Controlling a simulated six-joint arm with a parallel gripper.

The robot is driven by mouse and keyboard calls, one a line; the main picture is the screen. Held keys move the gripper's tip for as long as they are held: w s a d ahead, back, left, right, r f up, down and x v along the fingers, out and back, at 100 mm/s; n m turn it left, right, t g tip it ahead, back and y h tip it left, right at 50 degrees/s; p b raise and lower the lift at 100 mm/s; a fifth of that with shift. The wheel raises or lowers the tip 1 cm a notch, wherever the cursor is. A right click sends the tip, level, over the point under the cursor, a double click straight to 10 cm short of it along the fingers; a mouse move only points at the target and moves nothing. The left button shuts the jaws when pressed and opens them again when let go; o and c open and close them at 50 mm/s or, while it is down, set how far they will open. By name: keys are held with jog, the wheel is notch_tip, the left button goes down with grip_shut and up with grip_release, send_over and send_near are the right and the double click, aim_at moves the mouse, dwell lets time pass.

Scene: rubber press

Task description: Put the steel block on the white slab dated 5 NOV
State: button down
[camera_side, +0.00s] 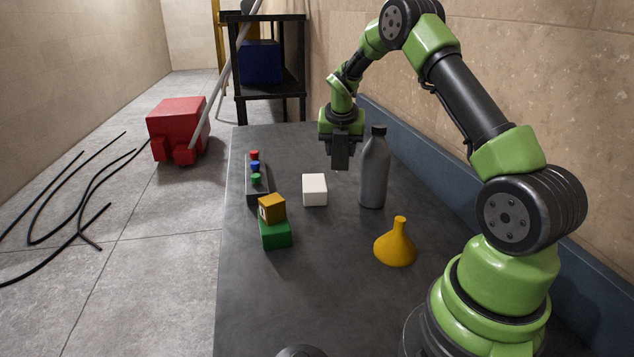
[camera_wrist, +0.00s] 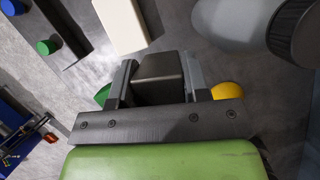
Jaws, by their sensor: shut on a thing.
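My gripper (camera_side: 341,157) hangs above the table, behind and to the right of the white slab in the side view. It is shut on a dark grey steel block (camera_wrist: 160,70), which sits between the two fingers in the wrist view. In the side view the block is hard to tell from the dark fingers. The white slab (camera_side: 314,190) is a small white block on the table, apart from the gripper. It also shows at the top of the wrist view (camera_wrist: 121,24). No date can be read on it.
A grey bottle (camera_side: 374,172) with a black cap stands close to the right of my gripper. A yellow funnel (camera_side: 396,246) stands nearer. An orange cube (camera_side: 272,207) sits on a green block (camera_side: 275,234). A dark strip (camera_side: 257,196) with red, blue and green buttons lies left.

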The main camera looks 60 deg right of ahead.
notch_tip(320, 180, up, 2)
send_over(319, 182)
jog(key=s+a, duration=0.1)
jog(key=s, duration=0.1)
jog(key=w, duration=0.1)
jog(key=shift+m, duration=0.4)
jog(key=f, duration=0.6)
jog(key=a+f, duration=0.1)
jog(key=f, duration=0.2)
jog(key=shift+w, duration=0.2)
jog(key=shift+f, duration=0.15)
jog(key=c, duration=0.6)
grip_release()
jog(key=shift+f, duration=0.1)
